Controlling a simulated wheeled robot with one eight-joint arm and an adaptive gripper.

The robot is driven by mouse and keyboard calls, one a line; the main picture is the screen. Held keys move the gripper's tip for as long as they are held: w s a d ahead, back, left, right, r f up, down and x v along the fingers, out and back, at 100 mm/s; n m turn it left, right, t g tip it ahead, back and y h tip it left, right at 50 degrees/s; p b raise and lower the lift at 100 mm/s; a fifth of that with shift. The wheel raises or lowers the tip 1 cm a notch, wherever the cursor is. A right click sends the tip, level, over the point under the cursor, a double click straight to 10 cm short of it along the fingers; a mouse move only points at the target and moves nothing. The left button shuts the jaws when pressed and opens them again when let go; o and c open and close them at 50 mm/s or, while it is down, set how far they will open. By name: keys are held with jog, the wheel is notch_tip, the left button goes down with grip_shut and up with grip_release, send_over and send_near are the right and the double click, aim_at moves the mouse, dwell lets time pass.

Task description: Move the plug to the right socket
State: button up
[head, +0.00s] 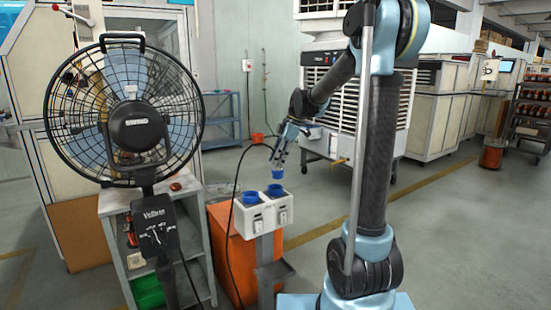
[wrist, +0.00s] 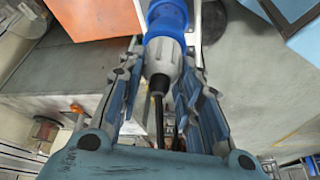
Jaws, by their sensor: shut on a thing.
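My gripper (head: 279,158) is shut on the plug (head: 277,173), whose blue end points down. In the wrist view, the plug (wrist: 163,58) has a grey body between my two fingers, a blue collar and a black cable. The white socket box (head: 262,217) has two blue sockets on top. The plug hangs just above the right socket (head: 275,190), with a small gap in the head view. The left socket (head: 251,198) looks empty. In the wrist view, the plug hides much of what lies beyond its blue end.
The black cable (head: 237,185) loops left of the box and down. An orange cabinet (head: 231,255) stands by the socket box. A large fan (head: 125,115) and grey shelf (head: 115,225) are at left. An air cooler (head: 328,85) stands behind my arm.

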aim_at(275, 172)
jog(key=x, duration=0.3)
jog(key=shift+d+f, duration=0.1)
jog(key=shift+f, duration=1.1)
jog(key=shift+f, duration=0.45)
dwell(0.7)
jog(key=o, duration=0.8)
jog(key=shift+o, duration=0.2)
jog(key=v, duration=1.1)
dwell(0.4)
